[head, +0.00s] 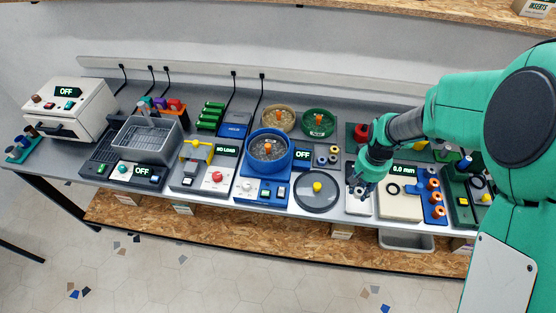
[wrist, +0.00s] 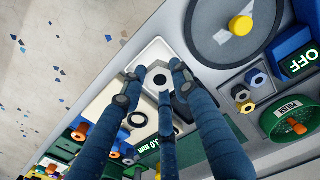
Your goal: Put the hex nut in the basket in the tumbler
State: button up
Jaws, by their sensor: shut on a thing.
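My gripper (head: 362,187) is low over a small pale tray on the right part of the bench. In the wrist view its fingers (wrist: 158,84) are closed around a pale hex nut (wrist: 160,79) with a dark hole. Whether the nut touches the tray below is unclear. The tumbler (head: 250,168) is a blue bowl with an orange cone in it, on a blue base showing OFF, left of my gripper. A grey wire basket (head: 138,152) sits further left; its inside looks empty, though small contents are hard to make out.
A round dark lid (head: 299,201) with a yellow knob lies between the tumbler and my gripper. Several nuts (head: 333,149) stand behind it. Tan (head: 266,119) and green (head: 305,122) bowls are at the back.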

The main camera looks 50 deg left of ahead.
jog(key=s+a+r+n+p, duration=0.1)
jog(key=s+a+r+n, duration=0.1)
jog(key=s+a, duration=0.6)
jog(key=s+a+r+n+p, duration=0.1)
jog(key=s+a+r+n, duration=0.1)
jog(key=s+a, duration=0.7)
jog(key=s+r, duration=0.1)
jog(key=s, duration=0.5)
jog(key=shift+s+a+r+n, duration=0.25)
jog(key=shift+a+r+n, duration=0.05)
jog(key=shift+r+n, duration=0.1)
jog(key=shift+f, duration=0.1)
jog(key=shift+w, duration=0.1)
send_over(268, 150)
jog(key=s+d, duration=0.2)
jog(key=shift+s+f, duration=0.15)
jog(key=shift+f, duration=0.6)
